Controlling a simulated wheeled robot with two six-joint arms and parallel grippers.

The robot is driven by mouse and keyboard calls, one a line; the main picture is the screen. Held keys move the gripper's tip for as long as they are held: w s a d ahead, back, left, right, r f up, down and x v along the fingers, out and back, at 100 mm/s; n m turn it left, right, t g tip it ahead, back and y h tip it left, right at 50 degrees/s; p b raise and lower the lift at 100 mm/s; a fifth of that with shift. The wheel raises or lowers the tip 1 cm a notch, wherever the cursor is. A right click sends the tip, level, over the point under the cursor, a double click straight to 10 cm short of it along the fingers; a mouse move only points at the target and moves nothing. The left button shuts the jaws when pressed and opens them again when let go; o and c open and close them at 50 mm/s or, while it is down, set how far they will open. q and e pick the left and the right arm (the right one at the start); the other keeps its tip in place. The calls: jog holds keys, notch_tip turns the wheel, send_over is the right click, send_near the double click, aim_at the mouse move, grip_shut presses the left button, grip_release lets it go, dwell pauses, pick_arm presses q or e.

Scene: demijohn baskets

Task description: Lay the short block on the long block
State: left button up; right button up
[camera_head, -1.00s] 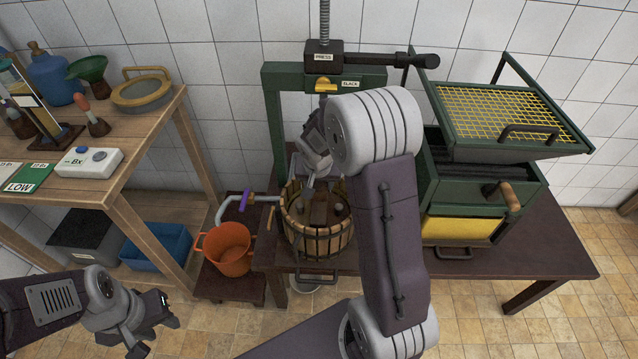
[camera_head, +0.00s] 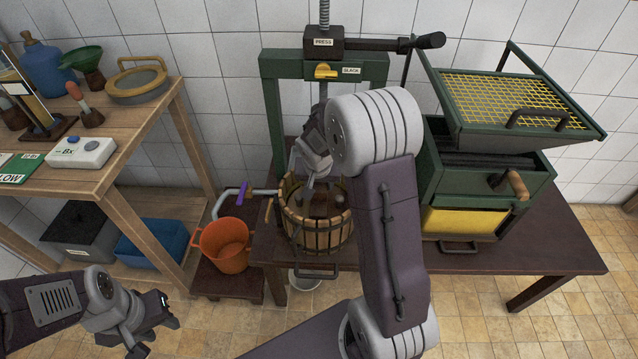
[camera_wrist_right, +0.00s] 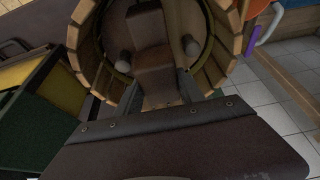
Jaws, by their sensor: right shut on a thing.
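The slatted wooden press basket (camera_head: 318,236) stands under the green press frame. My right gripper (camera_head: 312,188) reaches down into it, partly behind my own forearm. In the right wrist view my right gripper (camera_wrist_right: 158,97) is shut on a brown block, which I take for the short block (camera_wrist_right: 156,80). Beyond it lies another brown block, apparently the long block (camera_wrist_right: 143,24), inside the basket. They overlap in this view; I cannot tell if they touch. A round knob shows on either side. My left gripper (camera_head: 160,334) is open and empty at the lower left.
The press screw and its handle (camera_head: 390,43) stand above the basket. A green crusher with a yellow mesh (camera_head: 515,108) is close on the right. An orange bucket (camera_head: 222,245) stands left of the basket, beside a wooden shelf (camera_head: 150,95) with tools.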

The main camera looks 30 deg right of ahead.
jog(key=shift+f+b, duration=0.65)
jog(key=o, duration=1.5)
jog(key=shift+o, duration=0.2)
jog(key=shift+r, duration=0.15)
jog(key=p+v, duration=0.2)
jog(key=v, duration=0.7)
